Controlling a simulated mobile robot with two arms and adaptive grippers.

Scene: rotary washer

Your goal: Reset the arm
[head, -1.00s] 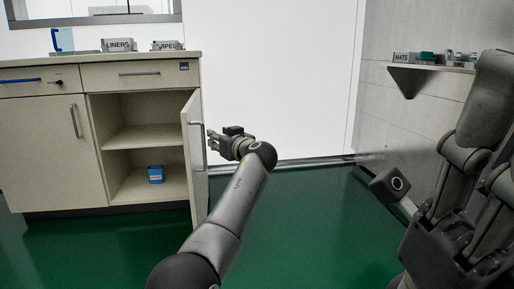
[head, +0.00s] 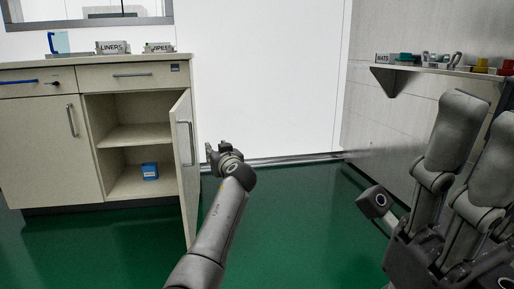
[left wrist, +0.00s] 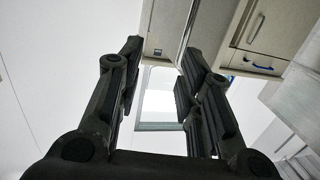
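My left gripper (head: 215,150) is at the end of the left arm (head: 222,215), just right of the open cabinet door (head: 186,165) in the head view. In the left wrist view its two fingers (left wrist: 158,75) are spread apart with nothing between them. The fingers point up, with the cabinet front (left wrist: 262,35) beyond them at the upper right. The gripper appears apart from the door. My right arm (head: 450,185) is folded at the right of the head view.
The cabinet (head: 45,145) stands at left with its right compartment open and a blue box (head: 150,171) inside. A wall shelf (head: 430,68) at right holds several items. The green floor (head: 300,215) between is clear.

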